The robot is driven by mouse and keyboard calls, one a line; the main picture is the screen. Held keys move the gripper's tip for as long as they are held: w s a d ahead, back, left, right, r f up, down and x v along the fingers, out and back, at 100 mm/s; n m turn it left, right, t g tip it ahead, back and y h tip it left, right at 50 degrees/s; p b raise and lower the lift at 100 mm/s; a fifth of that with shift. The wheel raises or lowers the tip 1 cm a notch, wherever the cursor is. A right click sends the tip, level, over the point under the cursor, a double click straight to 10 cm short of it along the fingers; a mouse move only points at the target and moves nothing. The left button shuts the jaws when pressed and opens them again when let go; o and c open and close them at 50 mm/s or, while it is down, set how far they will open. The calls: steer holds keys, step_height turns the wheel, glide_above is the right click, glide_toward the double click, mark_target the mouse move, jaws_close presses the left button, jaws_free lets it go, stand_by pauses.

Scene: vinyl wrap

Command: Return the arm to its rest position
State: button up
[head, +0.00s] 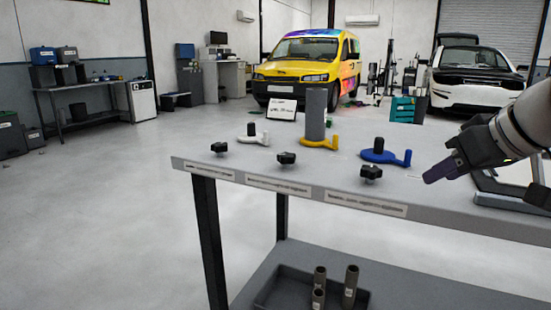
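My arm (522,120) reaches in from the right edge of the head view, over the right part of the grey workbench (440,214). My gripper (430,178) points left and down, close above or at the bench top, to the right of the blue holder (380,156). It appears apart from the holder. Its fingers show from the side as one dark purple shape, so I cannot tell whether they are open or shut. I see no object in it.
A white holder (252,138) and a yellow holder (318,143) with a tall grey roll (316,114) stand on the bench. Black knobs (286,158) line its front. A dark tray (282,287) with several tubes sits on the lower shelf. Open floor (100,225) lies left.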

steer(key=s+a+f+m+g+h, duration=0.1)
steer(key=s+a+f, duration=0.3)
steer(key=f, duration=0.4)
steer(key=s+a+f+m+g+h, duration=0.1)
steer(key=s+a+f, duration=0.3)
steer(key=f, duration=0.5)
steer(key=s+a+f+m, duration=0.1)
steer(key=s+a+f, duration=0.3)
steer(key=f, duration=0.5)
steer(key=shift+s+g+h, duration=0.3)
steer(key=shift+g+h, duration=0.1)
